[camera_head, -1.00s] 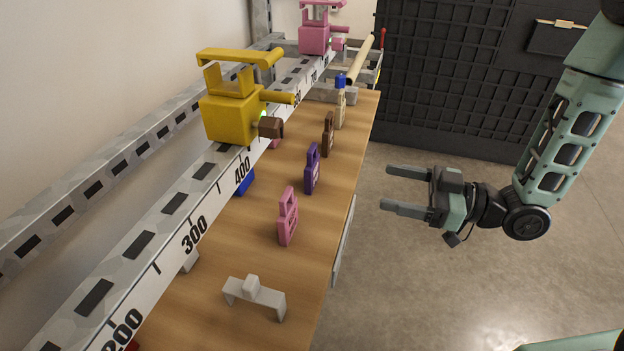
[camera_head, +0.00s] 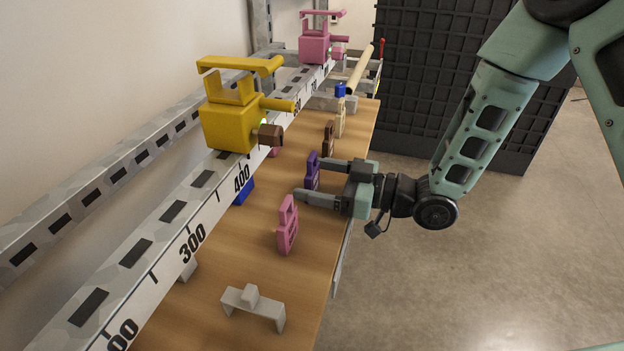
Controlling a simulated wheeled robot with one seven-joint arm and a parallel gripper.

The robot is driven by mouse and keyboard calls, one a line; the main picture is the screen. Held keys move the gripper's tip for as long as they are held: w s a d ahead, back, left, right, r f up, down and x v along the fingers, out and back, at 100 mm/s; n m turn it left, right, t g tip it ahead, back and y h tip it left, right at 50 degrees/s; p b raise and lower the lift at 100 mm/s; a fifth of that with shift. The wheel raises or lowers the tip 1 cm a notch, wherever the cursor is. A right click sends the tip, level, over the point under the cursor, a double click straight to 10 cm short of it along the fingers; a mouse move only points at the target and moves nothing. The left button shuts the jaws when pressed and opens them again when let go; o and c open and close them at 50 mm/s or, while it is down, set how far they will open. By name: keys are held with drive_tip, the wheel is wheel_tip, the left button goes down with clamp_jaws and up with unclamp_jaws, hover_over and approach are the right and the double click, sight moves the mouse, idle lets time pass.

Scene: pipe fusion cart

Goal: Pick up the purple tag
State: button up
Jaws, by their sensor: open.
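The purple tag (camera_head: 312,170) stands upright on the wooden table, between the pink tag and the brown tag. My gripper (camera_head: 308,179) is open and reaches in over the table from the right. Its far finger is at the purple tag's right edge in the picture and covers part of it. Its near finger lies on the near side of the purple tag, close to the top of the pink tag (camera_head: 287,225). I cannot tell whether either finger touches a tag. Nothing is held between the fingers.
A brown tag (camera_head: 328,138) and a beige tag (camera_head: 340,120) stand behind. A grey bracket (camera_head: 253,304) is in front. A marked rail (camera_head: 187,242) carrying a yellow clamp unit (camera_head: 229,125) runs along the left. Open floor lies right of the table.

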drive_tip(key=shift+w+a, duration=0.2)
drive_tip(key=shift+a, duration=0.3)
drive_tip(key=c, duration=1)
drive_tip(key=shift+c, duration=0.2)
